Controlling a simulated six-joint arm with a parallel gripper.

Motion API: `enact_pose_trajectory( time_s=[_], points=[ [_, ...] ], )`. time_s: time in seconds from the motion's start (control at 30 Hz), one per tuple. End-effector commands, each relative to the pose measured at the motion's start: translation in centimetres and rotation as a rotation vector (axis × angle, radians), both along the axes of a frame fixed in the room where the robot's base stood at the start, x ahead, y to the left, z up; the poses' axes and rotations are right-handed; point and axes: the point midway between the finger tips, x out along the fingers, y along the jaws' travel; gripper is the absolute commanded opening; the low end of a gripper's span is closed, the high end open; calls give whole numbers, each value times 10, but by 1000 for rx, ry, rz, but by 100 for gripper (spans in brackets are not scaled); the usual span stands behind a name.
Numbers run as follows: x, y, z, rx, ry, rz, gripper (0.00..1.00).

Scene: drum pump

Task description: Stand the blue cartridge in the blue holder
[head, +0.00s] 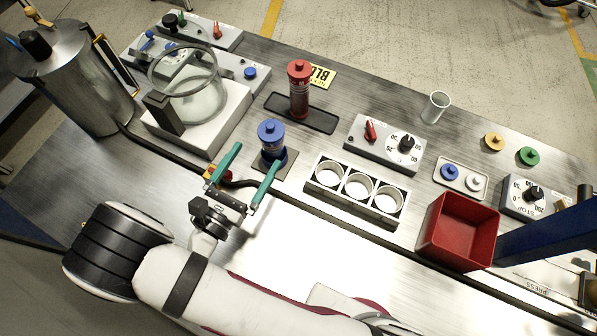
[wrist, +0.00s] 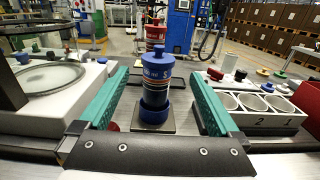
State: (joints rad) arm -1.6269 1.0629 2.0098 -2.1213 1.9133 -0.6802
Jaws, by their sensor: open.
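The blue cartridge (head: 271,139) has a blue cap and a dark labelled body. It stands upright in the blue holder (head: 285,157), a blue ring on a square dark base plate. In the wrist view the cartridge (wrist: 157,80) is seated in the blue ring (wrist: 154,112), between the green fingers. My gripper (head: 247,164) is open, with its two green fingers spread toward the cartridge. In the wrist view my gripper (wrist: 160,85) has a clear gap on both sides of the cartridge. It does not appear to touch it.
A red cartridge (head: 299,88) stands on a dark tray behind. A white three-hole rack (head: 392,217) and a red bin (head: 459,232) stand to the right. A glass-domed white unit (head: 212,123) is at the left. Bare metal table lies in front of the rack.

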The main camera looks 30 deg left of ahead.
Motion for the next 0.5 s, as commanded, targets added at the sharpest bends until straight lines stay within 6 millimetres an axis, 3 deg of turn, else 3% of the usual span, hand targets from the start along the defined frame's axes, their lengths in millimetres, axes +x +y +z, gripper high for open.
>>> enact_pose_trajectory(
  time_s=[0.07, 0.13, 0.17, 0.23, 0.27, 0.3, 0.37, 0.43, 0.5],
  points=[
    [16, -18, 13, 48, 14, -99, 98],
    [43, -61, 35, 153, 43, -308, 98],
    [54, -90, 47, 220, 57, -437, 98],
    [66, -183, 77, 462, 85, -856, 98],
    [59, -224, 87, 595, 88, -1058, 98],
    [38, -270, 94, 778, 76, -1322, 98],
    [-3, -313, 100, 1078, 31, -1687, 98],
    [-47, -328, 101, 1437, -62, -2043, 98],
    [-72, -320, 103, 1780, -177, -2303, 98]
  ],
)
